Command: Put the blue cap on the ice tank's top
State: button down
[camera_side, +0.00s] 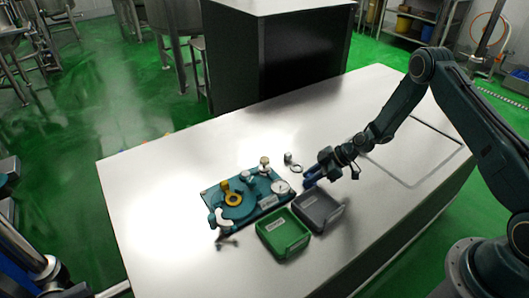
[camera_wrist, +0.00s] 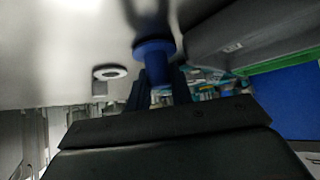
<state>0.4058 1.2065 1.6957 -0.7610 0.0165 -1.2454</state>
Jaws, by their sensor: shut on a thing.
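My gripper (camera_side: 318,172) is shut on a blue cap and holds it beside the grey bin's back edge. In the wrist view the blue cap (camera_wrist: 154,50) sits between the fingertips of my gripper (camera_wrist: 157,68), with its wide round flange showing. The cap also shows as a small dark blue shape (camera_side: 309,182) in the side view. A teal board (camera_side: 213,197) with several fittings lies left of my gripper, apart from it. It carries a yellow ring part (camera_side: 233,200) and a round white dial (camera_side: 281,187). I cannot tell which fitting is the ice tank.
A grey bin (camera_side: 340,209) and a green bin (camera_side: 283,254) stand in front of the board. A pale ring (camera_side: 297,169) and a small grey cylinder (camera_side: 288,157) lie behind it; the ring also shows in the wrist view (camera_wrist: 110,72).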

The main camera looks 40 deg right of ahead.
jog(key=shift+f, duration=0.15)
jog(key=c, duration=1.3)
grip_release()
jog(key=shift+o, duration=0.2)
jog(key=shift+r, duration=0.2)
jog(key=v, duration=1.2)
